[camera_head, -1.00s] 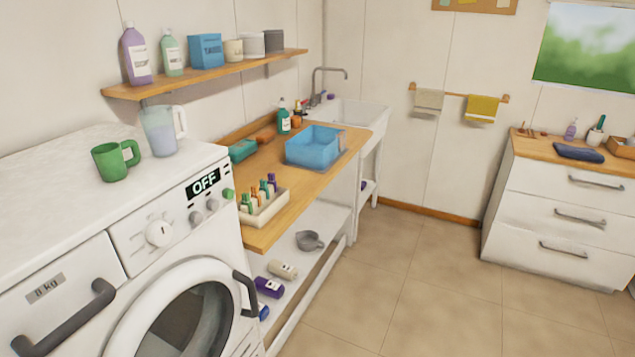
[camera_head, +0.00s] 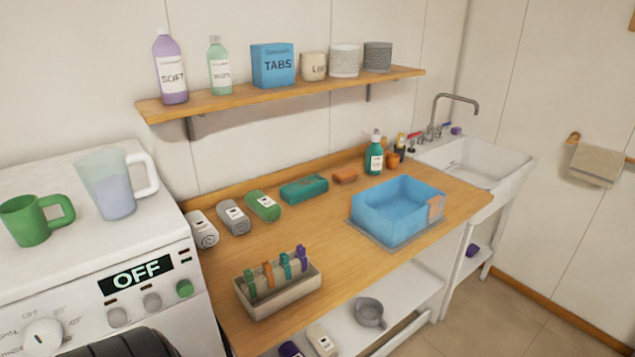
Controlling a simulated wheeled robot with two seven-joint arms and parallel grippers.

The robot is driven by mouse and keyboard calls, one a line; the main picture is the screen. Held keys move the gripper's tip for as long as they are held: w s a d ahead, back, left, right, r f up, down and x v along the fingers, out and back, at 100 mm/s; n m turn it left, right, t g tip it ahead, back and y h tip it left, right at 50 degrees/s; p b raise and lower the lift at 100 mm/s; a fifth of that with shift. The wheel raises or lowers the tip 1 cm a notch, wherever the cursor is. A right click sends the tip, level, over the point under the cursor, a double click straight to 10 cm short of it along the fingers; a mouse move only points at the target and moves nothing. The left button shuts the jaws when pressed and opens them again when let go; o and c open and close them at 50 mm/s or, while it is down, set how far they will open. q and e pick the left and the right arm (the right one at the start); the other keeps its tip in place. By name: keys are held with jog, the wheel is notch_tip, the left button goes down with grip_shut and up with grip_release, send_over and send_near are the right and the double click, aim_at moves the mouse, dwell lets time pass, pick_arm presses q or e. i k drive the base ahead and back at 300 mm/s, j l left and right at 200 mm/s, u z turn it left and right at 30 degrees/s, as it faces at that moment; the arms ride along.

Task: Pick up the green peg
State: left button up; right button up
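The green peg (camera_head: 250,283) stands upright at the left end of a small pale tray (camera_head: 283,303) near the front edge of the wooden counter. Beside it in the same tray, from left to right, stand an orange peg (camera_head: 268,273), a teal peg (camera_head: 286,266) and a purple peg (camera_head: 302,258). The lower ends of the pegs are hidden by the tray wall. Neither of my grippers shows in the view.
The washing machine (camera_head: 150,260) with a green mug (camera_head: 36,219) and a jug (camera_head: 110,185) is left of the wooden counter (camera_head: 375,262). A shelf (camera_head: 290,90) overhangs the back.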

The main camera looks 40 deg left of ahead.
aim_at(248, 276)
jog(key=i+u, duration=0.3)
jog(key=u, duration=0.15)
jog(key=i+l+u, duration=0.25)
jog(key=u, duration=0.15)
jog(key=i+l+u, duration=0.2)
jog(key=u, duration=0.25)
jog(key=i+l+u, duration=0.2)
jog(key=l+u, duration=0.25)
jog(key=j, duration=0.1)
